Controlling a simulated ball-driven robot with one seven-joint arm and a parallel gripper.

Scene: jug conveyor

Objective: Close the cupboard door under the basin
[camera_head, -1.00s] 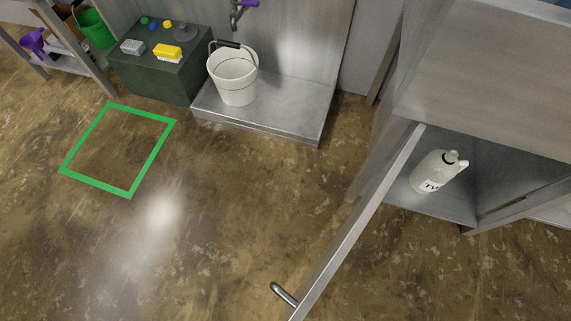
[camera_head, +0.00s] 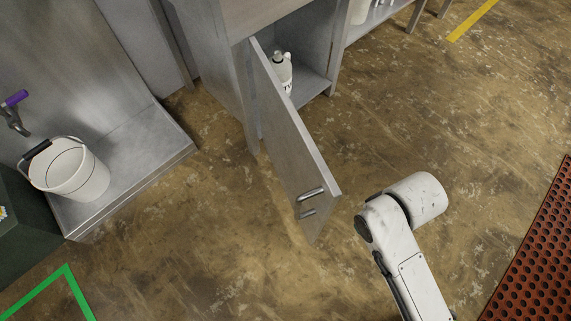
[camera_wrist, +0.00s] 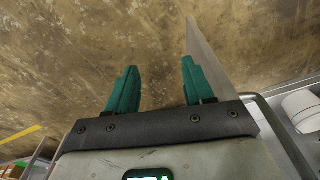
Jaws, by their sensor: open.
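The grey cupboard door (camera_head: 285,135) stands wide open, swung out from the cupboard (camera_head: 238,75) over the floor. Its bar handle (camera_head: 311,196) is near the free edge. A white jug (camera_head: 282,72) stands inside the cupboard, partly hidden by the door. My gripper (camera_wrist: 159,88) shows in the wrist view with its two green fingers apart and nothing between them. A grey panel, seemingly the door (camera_wrist: 210,60), stands beside the right finger; I cannot tell whether they touch. In the head view my arm is right of the door's free edge, and the gripper is hidden.
A white bucket (camera_head: 78,172) stands on the metal basin tray (camera_head: 150,155) at the left. A green floor outline (camera_head: 62,285) is at lower left, and a red perforated mat (camera_head: 540,260) at lower right. Floor between cupboard and mat is open, apart from my arm.

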